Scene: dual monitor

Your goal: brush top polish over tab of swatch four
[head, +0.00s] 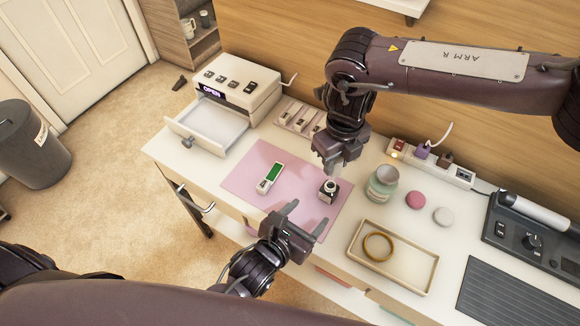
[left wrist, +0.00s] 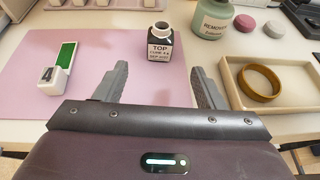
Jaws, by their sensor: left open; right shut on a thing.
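Swatch four (head: 270,178), a white piece with a green tab (left wrist: 67,54) and a "4" label, lies on the pink mat (head: 243,184). The top polish bottle (head: 328,191), dark-labelled and uncapped, stands upright on the mat right of the swatch; its "TOP" label (left wrist: 160,50) shows in the left wrist view. My left gripper (head: 305,218) is open and empty, low on the near side of the bottle, fingers pointing towards it and not around it. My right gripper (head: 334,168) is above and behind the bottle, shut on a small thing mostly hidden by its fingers.
A remover jar (head: 382,183), pink and white round pieces, and a tray (head: 368,266) with a gold ring (head: 378,246) stand to the right. A white unit with an open drawer (head: 207,131) is at the left. More swatches (head: 300,117) and a power strip line the back.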

